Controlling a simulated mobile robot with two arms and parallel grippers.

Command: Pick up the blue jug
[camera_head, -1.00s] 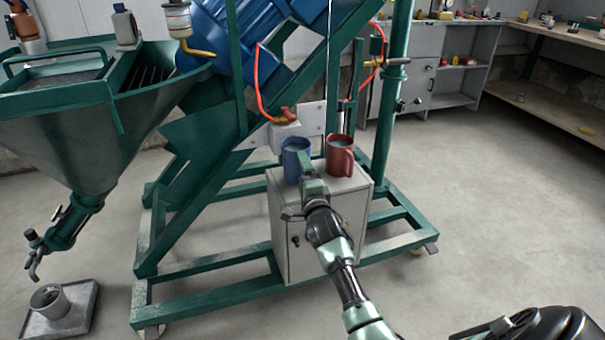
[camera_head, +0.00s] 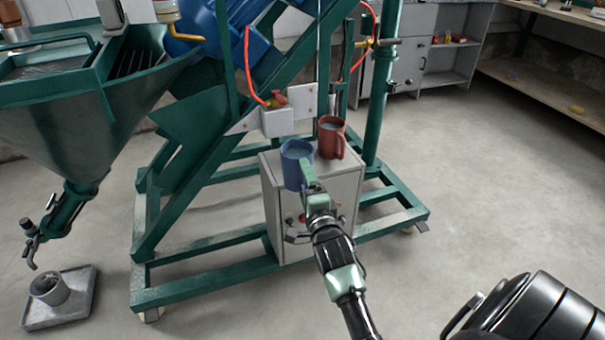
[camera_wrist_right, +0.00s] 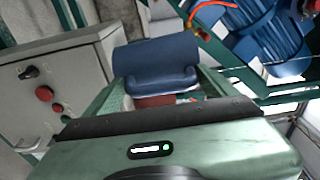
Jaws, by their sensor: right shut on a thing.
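The blue jug (camera_head: 293,172) is at the front left of the top of the grey cabinet (camera_head: 340,185). My right gripper (camera_head: 309,181) is shut on its near side. The jug looks upright, with a greyish content at its rim. I cannot tell whether its base is clear of the cabinet, as the gripper and the jug itself hide that spot. In the right wrist view the jug (camera_wrist_right: 156,62) sits between the fingers. My left gripper is not in view.
A red mug (camera_head: 330,142) stands behind and to the right of the jug. The green frame (camera_head: 215,279) surrounds the cabinet, and a hopper (camera_head: 75,125) hangs at the left. A tray (camera_head: 75,312) with a grey cup lies on the floor. Open floor is at the right.

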